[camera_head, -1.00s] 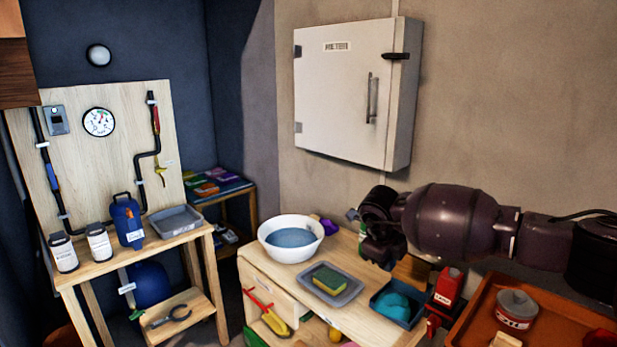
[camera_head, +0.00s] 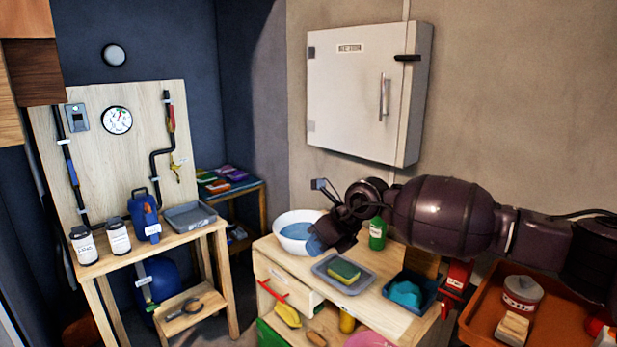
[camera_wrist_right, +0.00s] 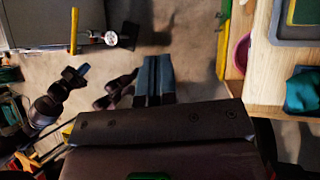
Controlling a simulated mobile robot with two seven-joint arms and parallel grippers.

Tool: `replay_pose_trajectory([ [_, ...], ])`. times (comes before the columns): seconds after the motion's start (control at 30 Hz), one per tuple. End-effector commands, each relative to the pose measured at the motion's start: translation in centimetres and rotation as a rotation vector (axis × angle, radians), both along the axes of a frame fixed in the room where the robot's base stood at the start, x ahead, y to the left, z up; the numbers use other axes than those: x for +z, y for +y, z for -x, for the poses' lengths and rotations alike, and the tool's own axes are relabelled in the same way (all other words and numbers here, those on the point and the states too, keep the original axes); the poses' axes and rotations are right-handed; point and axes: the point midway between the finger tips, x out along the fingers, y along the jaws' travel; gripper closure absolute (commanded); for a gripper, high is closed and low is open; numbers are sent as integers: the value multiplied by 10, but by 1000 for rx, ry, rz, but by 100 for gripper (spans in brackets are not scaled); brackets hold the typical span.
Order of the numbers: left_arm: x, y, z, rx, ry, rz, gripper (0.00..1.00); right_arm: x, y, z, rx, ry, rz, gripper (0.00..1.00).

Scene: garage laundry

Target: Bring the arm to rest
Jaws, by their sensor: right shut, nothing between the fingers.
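My right arm comes in from the right in the head view, stretched across above the wooden cabinet. My right gripper (camera_head: 315,244) points left and down, in front of the right side of a white bowl (camera_head: 281,233) with blue contents. I cannot tell whether it touches the bowl. In the right wrist view, the gripper's two fingers (camera_wrist_right: 153,78) lie together, shut, with nothing between them. My left gripper does not show in the head view.
The wooden cabinet top (camera_head: 375,317) holds a grey tray (camera_head: 325,277) with a sponge, a green bottle (camera_head: 377,236) and a dark blue tray (camera_head: 394,300). An orange tray (camera_head: 477,326) stands right. A wall cabinet (camera_head: 350,95) hangs behind. The left workbench (camera_head: 105,265) stands apart.

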Motion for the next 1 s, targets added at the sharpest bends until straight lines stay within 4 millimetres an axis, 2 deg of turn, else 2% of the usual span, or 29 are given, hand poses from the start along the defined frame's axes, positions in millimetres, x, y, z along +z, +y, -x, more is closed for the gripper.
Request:
replay_pose_trajectory([
  [0.03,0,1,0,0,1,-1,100,11,24,12,12,29,-136,100],
  [0.1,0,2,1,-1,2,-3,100,28,52,28,8,81,-336,100],
  [0.2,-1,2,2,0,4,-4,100,51,80,47,-29,182,-619,100],
  [0.3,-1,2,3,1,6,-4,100,71,90,60,-115,311,-895,100],
  [0.37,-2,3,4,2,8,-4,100,78,89,63,-180,390,-1039,100],
  [0.53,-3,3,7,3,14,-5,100,80,66,62,-400,602,-1370,100],
  [0.67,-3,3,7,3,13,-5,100,64,37,58,-591,758,-1562,100],
  [0.87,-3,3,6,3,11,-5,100,18,-16,58,-902,980,-1786,100],
  [1.0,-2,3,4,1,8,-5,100,-24,-55,67,-1116,1117,-1902,100],
])
